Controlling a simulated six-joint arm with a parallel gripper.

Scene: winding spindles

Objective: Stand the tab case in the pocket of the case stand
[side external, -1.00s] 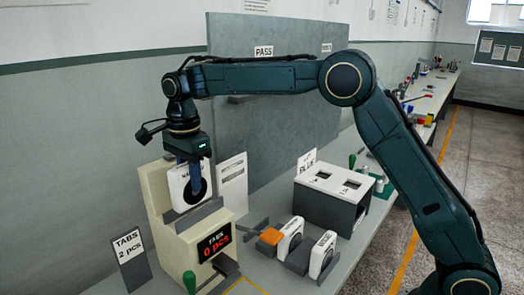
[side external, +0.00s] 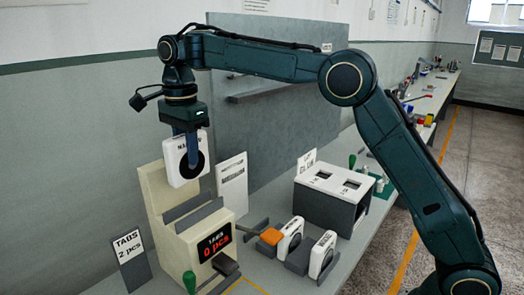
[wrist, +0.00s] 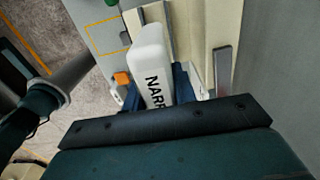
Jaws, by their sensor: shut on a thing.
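My gripper (side external: 192,158) is shut on a white case (side external: 176,174) with a round dark face. It holds the case upright in the air, above and in front of the tall beige unit (side external: 150,188). In the wrist view the case (wrist: 152,55) sits between my blue fingers and bears lettering that starts "NARR". The beige unit has grey ledges (side external: 198,213) under the case and a display (side external: 215,243) reading "TABS 0 pcs". Two more white cases, a left one (side external: 290,238) and a right one (side external: 323,254), stand at grey blocks. No label marks which piece is the case stand.
A sign (side external: 130,254) reading "TABS 2 pcs" stands left of the beige unit. A white card (side external: 232,182) stands behind it. A white-topped box (side external: 333,190) with two openings is at the right. A grey panel (side external: 285,125) rises behind.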

